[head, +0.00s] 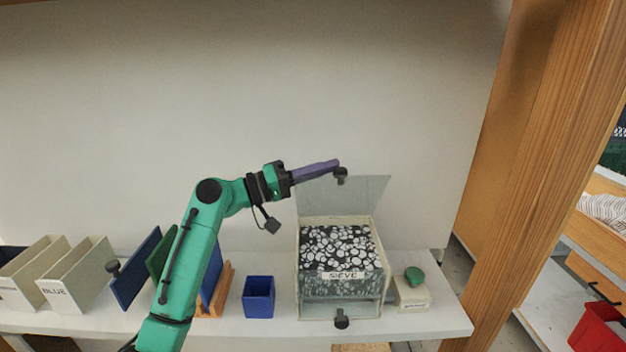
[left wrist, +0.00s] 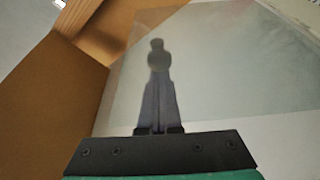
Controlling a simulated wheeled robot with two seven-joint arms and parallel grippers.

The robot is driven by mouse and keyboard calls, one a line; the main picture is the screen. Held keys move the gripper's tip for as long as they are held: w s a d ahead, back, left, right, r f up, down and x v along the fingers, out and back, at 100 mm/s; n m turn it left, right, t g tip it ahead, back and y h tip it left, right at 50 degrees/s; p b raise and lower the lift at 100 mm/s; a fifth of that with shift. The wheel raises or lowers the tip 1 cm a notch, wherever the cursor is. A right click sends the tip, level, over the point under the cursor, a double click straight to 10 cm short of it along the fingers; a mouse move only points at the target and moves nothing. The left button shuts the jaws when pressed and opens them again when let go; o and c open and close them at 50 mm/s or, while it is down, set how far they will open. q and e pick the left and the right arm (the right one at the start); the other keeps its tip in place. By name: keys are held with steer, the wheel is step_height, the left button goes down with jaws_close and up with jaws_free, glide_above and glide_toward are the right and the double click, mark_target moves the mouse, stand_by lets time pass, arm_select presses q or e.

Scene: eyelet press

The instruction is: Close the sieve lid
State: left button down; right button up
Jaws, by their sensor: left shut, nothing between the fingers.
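The sieve (head: 345,274) is a pale box with a "SIEVE" label and black-and-white pieces inside. Its clear lid (head: 368,192) stands open, upright at the back edge. A dark knob (head: 341,175) shows at the lid's upper part. My left gripper (head: 336,165) is shut and empty, its purple fingers reaching across the lid's top left, with the tips at the knob. In the left wrist view the fingers (left wrist: 157,65) overlap the see-through lid (left wrist: 235,55); I cannot tell whether they touch it. My right gripper is not in view.
A dark knob (head: 341,318) sticks out at the sieve's lower front. A blue cup (head: 258,297) stands left of it, and a small box with a green button (head: 414,275) right. Bins, one marked "BLUE" (head: 75,283), and upright panels (head: 137,268) line the shelf's left. A wooden post (head: 545,170) stands right.

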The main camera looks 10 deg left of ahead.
mark_target(328, 202)
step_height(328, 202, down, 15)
steer(key=b, duration=1.3)
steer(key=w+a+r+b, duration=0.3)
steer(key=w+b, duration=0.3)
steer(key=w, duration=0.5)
arm_select(q)
steer(key=s+d+f+m+g+h+b, duration=0.2)
steer(key=s+f+m+g+h+b, duration=0.1)
steer(key=s+f+m, duration=0.6)
steer(key=shift+d+m, duration=0.4)
steer(key=shift+m, duration=0.7)
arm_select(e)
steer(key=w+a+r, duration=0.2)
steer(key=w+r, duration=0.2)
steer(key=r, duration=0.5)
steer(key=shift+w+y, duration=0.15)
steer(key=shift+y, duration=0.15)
